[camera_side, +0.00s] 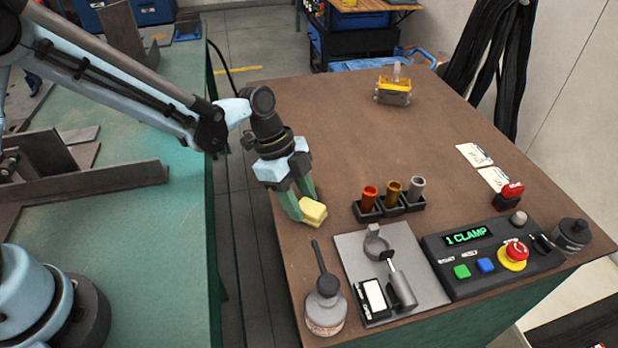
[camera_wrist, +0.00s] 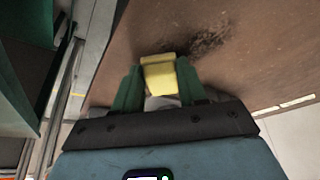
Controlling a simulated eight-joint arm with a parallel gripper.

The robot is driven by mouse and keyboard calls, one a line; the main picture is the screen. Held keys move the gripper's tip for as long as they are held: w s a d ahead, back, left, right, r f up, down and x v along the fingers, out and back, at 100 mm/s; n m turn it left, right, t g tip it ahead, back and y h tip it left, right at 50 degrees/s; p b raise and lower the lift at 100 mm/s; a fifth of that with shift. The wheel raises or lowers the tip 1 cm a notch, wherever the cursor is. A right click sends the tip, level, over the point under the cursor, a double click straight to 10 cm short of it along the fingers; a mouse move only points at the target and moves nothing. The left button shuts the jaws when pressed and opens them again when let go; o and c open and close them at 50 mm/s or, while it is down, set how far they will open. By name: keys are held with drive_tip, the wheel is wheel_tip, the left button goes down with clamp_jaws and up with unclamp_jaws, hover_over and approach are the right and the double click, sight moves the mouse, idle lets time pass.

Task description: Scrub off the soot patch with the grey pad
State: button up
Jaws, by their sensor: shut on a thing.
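My gripper (camera_side: 303,206) is shut on a yellow block-like pad (camera_side: 313,212) at the table's left edge; the thing held looks yellow, not grey. In the wrist view the yellow pad (camera_wrist: 159,76) sits between the green fingers (camera_wrist: 158,88). A dark soot patch (camera_wrist: 208,40) lies on the brown tabletop just beyond the pad, up and to its right. I cannot tell whether the pad touches the table. The patch is not clear in the side view. A yellow and grey object (camera_side: 393,92) with an upright grip stands at the table's back; I cannot tell whether it is a pad.
Orange, brown and grey cylinders in black holders (camera_side: 391,204) stand right of my gripper. A bottle (camera_side: 325,305), a grey plate with a clamp (camera_side: 360,255) and a control box (camera_side: 490,255) fill the front. The table's middle (camera_side: 350,140) is clear.

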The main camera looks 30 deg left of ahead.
drive_tip(key=shift+w+a, duration=3.45)
drive_tip(key=shift+w, duration=0.2)
drive_tip(key=shift+s+d, duration=0.1)
drive_tip(key=shift+d, duration=0.55)
drive_tip(key=shift+s+d, duration=3.25)
drive_tip(key=shift+w+a, duration=3.5)
drive_tip(key=shift+w+a+r, duration=0.1)
drive_tip(key=shift+r, duration=0.05)
wheel_tip(320, 180, up, 8)
